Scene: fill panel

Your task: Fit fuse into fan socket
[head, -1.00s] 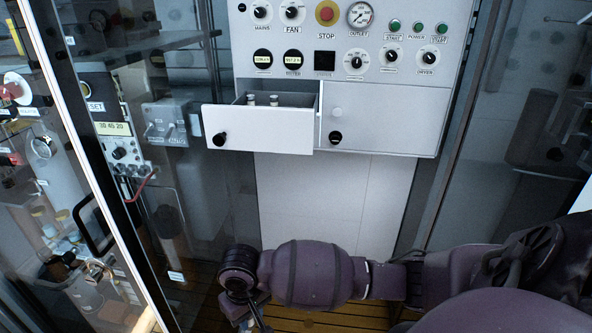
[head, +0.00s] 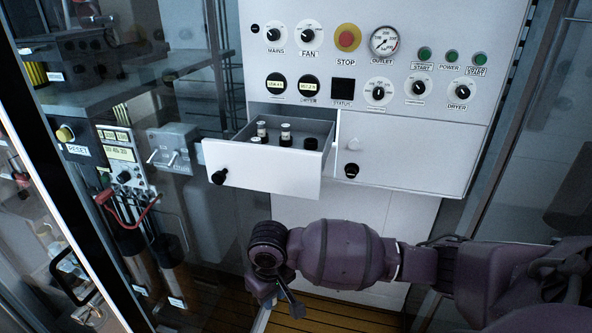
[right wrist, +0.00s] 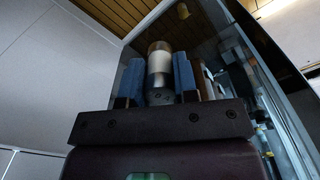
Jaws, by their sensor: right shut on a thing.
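My right gripper (head: 278,298) hangs below and in front of the open white drawer (head: 262,172) in the head view, pointing downward. In the right wrist view its two blue-padded fingers (right wrist: 158,82) are shut on a fuse (right wrist: 159,62), a pale cylinder with a brownish end cap. The held fuse cannot be made out in the head view. Inside the drawer two white-topped fuses stand upright, a left one (head: 262,130) and a right one (head: 285,131). A dark round socket (head: 310,144) at the right looks empty. No socket label is readable. My left gripper is out of view.
The panel above the drawer carries the FAN knob (head: 309,36), the red STOP button (head: 347,38) and a gauge (head: 384,41). A closed white door (head: 400,160) is right of the drawer. Glass and a metal frame (head: 80,200) bound the left side.

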